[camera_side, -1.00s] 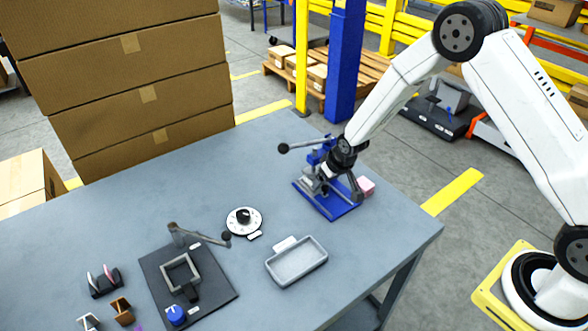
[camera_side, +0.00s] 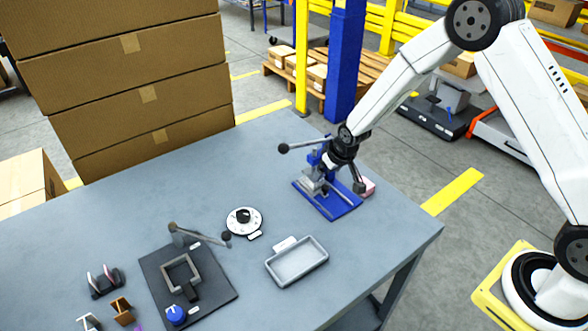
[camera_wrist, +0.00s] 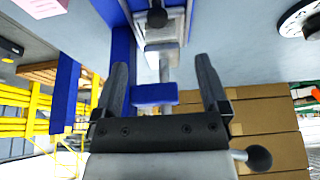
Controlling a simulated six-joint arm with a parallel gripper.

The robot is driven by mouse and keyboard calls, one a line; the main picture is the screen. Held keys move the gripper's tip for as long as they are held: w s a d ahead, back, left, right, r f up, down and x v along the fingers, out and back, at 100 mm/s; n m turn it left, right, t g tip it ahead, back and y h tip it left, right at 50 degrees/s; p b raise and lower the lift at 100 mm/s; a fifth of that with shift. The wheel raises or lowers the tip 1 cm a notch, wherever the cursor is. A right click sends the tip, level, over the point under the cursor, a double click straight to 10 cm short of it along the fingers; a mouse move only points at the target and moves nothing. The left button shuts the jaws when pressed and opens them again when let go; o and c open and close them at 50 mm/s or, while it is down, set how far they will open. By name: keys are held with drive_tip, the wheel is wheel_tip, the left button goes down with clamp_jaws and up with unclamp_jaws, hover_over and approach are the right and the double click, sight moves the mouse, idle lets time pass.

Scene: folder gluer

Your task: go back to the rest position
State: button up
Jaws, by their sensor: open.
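My gripper (camera_side: 344,181) is at the blue press fixture (camera_side: 340,206) near the right end of the table. In the wrist view my gripper (camera_wrist: 162,82) is open, its two dark fingers apart. Part of the blue fixture (camera_wrist: 155,94) shows between and beyond the fingers, and I cannot tell whether they touch it. In the side view the arm hides part of the fixture. Its lever with a dark knob (camera_side: 284,148) sticks out to the left.
A grey tray (camera_side: 297,262), a white dial (camera_side: 244,221) and a black fixture with a lever (camera_side: 212,292) are on the table. Tall stacked cartons (camera_side: 125,75) stand behind.

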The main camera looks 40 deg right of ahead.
drive_tip(key=s+r+g, duration=0.1)
drive_tip(key=s+r, duration=0.5)
drive_tip(key=s, duration=0.5)
drive_tip(key=s+r+g, duration=0.1)
drive_tip(key=s+r, duration=0.5)
drive_tip(key=s, duration=0.6)
drive_tip(key=shift+r, duration=0.25)
drive_tip(key=shift+w, duration=0.1)
